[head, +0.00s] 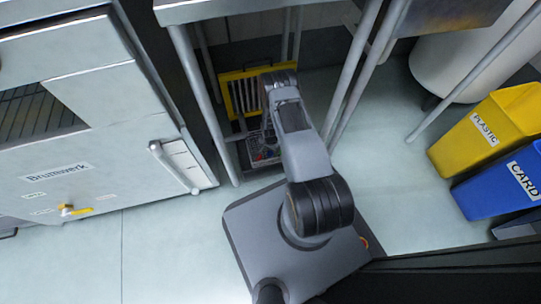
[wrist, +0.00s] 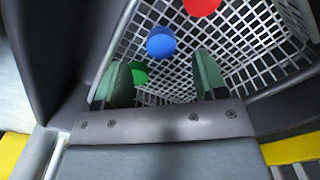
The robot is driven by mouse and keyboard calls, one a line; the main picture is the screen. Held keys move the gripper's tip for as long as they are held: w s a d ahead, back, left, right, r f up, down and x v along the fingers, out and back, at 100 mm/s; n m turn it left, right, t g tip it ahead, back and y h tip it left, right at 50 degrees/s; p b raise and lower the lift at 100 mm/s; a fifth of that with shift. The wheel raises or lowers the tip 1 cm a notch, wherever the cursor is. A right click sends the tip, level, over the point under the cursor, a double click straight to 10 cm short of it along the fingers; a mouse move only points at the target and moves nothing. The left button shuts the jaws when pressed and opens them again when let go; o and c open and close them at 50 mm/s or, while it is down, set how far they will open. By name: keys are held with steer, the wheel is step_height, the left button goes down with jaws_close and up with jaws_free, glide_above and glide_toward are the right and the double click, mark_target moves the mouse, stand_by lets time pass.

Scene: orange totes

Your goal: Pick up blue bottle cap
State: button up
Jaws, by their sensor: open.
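A blue bottle cap (wrist: 161,41) lies in a wire-mesh basket (wrist: 245,45), at the upper middle of the wrist view. My gripper (wrist: 160,72) is open, its two green-grey fingertips spread on either side below the blue cap in the picture. Nothing is between the fingers in its grasp. The blue cap is a little beyond the fingertips; I cannot tell the exact gap. In the head view my arm reaches under the table, and the basket (head: 262,151) shows small beside it with tiny coloured spots. The fingers are hidden there.
A green cap (wrist: 139,76) lies close to the left finger, and a red cap (wrist: 201,5) at the top edge. Basket walls surround the caps. A yellow-framed rack (head: 236,77) and table legs (head: 196,95) stand close to my arm. Yellow (head: 490,128) and blue (head: 503,186) bins stand right.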

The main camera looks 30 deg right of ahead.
mark_target(270, 154)
step_height(270, 154, down, 4)
steer(key=shift+f+b, duration=0.1)
steer(key=shift+b, duration=0.95)
steer(key=shift+w, duration=0.1)
steer(key=c, duration=1)
